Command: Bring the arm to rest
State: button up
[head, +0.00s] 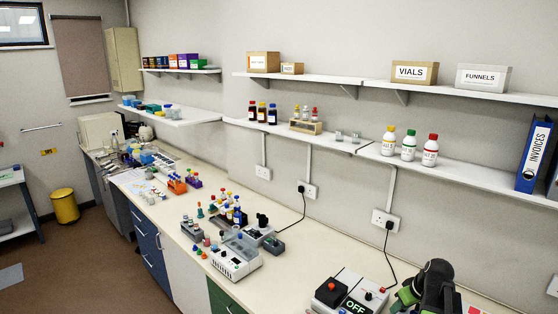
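A black and green jointed shape (436,284) rises from the bottom edge at the lower right, in front of the bench. It may be part of my arm, but I cannot tell for certain. I can make out no gripper fingers on it and nothing held. The long pale bench (315,250) runs along the wall from the far left to the lower right. A device marked OFF (345,286) with a red knob stands on it, just left of the black and green shape.
A white instrument (234,258) and several small coloured bottles crowd the bench middle. The bench is clear between it and the OFF device. Wall shelves (460,168) above carry bottles, boxes and a blue binder (534,152). A yellow bin (64,206) stands on open floor.

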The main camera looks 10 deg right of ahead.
jog(key=w+a+f+n+g+b, duration=0.15)
jog(key=a+f+b, duration=0.4)
jog(key=a, duration=0.65)
jog(key=w+a+f+n+b, duration=0.2)
jog(key=a+f+b, duration=0.2)
jog(key=a+f, duration=0.55)
jog(key=s+a+f+m+g+b, duration=0.1)
jog(key=s+a+m+g+b, duration=0.2)
jog(key=a, duration=0.7)
jog(key=s+m, duration=0.2)
jog(key=s, duration=0.2)
jog(key=shift+a+f+h+b, duration=0.25)
jog(key=shift+f+h+b, duration=0.05)
jog(key=shift+b, duration=0.1)
jog(key=shift+d+m, duration=0.1)
jog(key=shift+m, duration=0.15)
